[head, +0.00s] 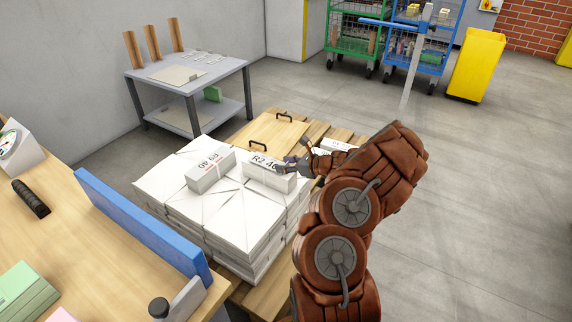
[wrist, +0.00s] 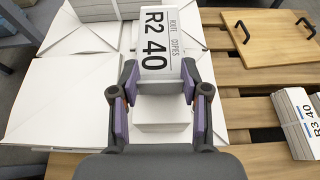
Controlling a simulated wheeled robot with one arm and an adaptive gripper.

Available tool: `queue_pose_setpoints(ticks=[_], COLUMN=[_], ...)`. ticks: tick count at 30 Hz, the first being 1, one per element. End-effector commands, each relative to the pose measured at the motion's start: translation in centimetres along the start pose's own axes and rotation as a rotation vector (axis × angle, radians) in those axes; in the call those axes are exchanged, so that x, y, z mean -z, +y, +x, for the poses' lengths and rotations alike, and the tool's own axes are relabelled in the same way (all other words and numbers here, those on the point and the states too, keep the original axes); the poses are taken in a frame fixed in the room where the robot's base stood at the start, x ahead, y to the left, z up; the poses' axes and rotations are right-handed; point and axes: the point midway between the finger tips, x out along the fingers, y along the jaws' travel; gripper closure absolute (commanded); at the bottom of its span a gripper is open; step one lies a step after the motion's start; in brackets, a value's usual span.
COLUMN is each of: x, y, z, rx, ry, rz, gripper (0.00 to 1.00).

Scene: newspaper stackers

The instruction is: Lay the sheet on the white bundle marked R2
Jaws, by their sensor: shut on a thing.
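A small white block-like bundle (wrist: 168,40) with an R2 40 label lies on top of larger white stacks; the head view also shows it (head: 266,171). My gripper (head: 287,166) is at its right end there. In the wrist view the fingertips (wrist: 160,78) sit on both sides of the near end of the R2 bundle, shut on it. A plain white surface (wrist: 162,112) shows between the fingers, below the label. I cannot make out a separate loose sheet in the grip.
A similar labelled bundle (head: 210,170) lies left of R2 on the white stacks (head: 165,190). A bundle marked R3 40 (wrist: 298,125) lies on the wooden pallet to the right. A handled wooden board (wrist: 265,45) is behind. A blue upright panel (head: 140,225) stands left.

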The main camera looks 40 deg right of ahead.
Motion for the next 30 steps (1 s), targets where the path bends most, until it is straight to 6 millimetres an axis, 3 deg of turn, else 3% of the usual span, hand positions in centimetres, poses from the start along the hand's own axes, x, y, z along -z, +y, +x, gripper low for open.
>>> queue_pose_setpoints(ticks=[20,21,30], x=[1.01,1.03,0.99], y=[0.01,0.0,0.0], z=[0.43,0.44,0.42], rx=[0.0,0.0,0.0], ry=[0.0,0.0,0.0], rz=[0.0,0.0,0.0], gripper=[0.75,0.53,0.25])
